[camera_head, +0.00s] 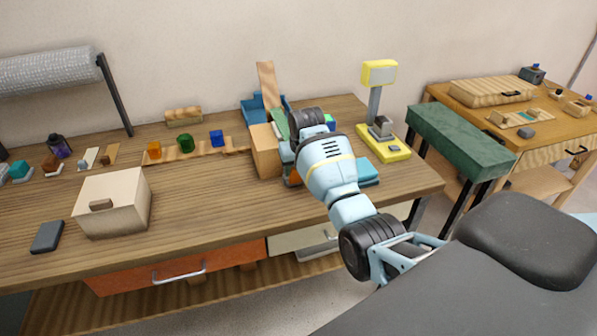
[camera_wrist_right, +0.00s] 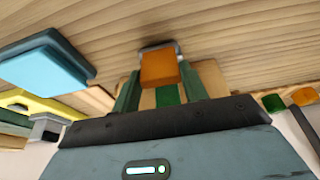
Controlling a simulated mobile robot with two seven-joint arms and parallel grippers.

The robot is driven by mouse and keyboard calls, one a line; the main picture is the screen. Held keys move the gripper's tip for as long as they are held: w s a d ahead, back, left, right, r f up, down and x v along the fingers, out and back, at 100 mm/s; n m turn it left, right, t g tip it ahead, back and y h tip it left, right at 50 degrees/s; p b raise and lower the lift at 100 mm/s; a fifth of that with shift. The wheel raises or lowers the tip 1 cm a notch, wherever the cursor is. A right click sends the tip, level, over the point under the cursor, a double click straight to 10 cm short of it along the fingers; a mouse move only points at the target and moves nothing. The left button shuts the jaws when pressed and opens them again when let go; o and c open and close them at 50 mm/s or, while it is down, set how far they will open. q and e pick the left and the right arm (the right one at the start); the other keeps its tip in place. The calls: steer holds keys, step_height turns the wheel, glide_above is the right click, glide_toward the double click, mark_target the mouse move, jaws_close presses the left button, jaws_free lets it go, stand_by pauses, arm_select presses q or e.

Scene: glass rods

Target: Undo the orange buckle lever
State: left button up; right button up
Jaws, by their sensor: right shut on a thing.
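The orange buckle lever (camera_wrist_right: 159,69) shows in the right wrist view as an orange block, with a grey bracket (camera_wrist_right: 158,45) at its far end. My right gripper (camera_wrist_right: 161,80) is shut on the lever, with one dark green finger on each side of it. In the head view only a small orange patch (camera_head: 294,178) shows beside my right arm, by the pale wooden box (camera_head: 265,151). My arm hides most of the lever and the gripper there. My left gripper is in neither view.
A blue block (camera_head: 367,173) and a yellow scale (camera_head: 385,149) stand right of my right arm. A blue tray (camera_head: 254,111) is behind the wooden box. A row of coloured blocks (camera_head: 185,144) is to the left. The table's front middle is clear.

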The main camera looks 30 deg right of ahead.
mark_target(298, 168)
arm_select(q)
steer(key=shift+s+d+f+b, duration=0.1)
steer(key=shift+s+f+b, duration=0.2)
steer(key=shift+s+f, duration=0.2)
arm_select(e)
steer(key=shift+w+d+f+g, duration=0.1)
steer(key=shift+w+g, duration=0.45)
steer(key=shift+g, duration=0.25)
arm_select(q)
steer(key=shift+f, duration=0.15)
arm_select(e)
steer(key=o, duration=1)
steer(key=shift+w, duration=0.15)
steer(key=v, duration=0.3)
steer(key=p+v, duration=0.1)
steer(key=v, duration=0.2)
steer(key=shift+w+d+r, duration=0.1)
steer(key=shift+d+r, duration=0.05)
steer(key=shift+r, duration=0.2)
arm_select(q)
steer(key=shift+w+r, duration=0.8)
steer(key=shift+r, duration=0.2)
arm_select(e)
steer(key=shift+r, duration=0.65)
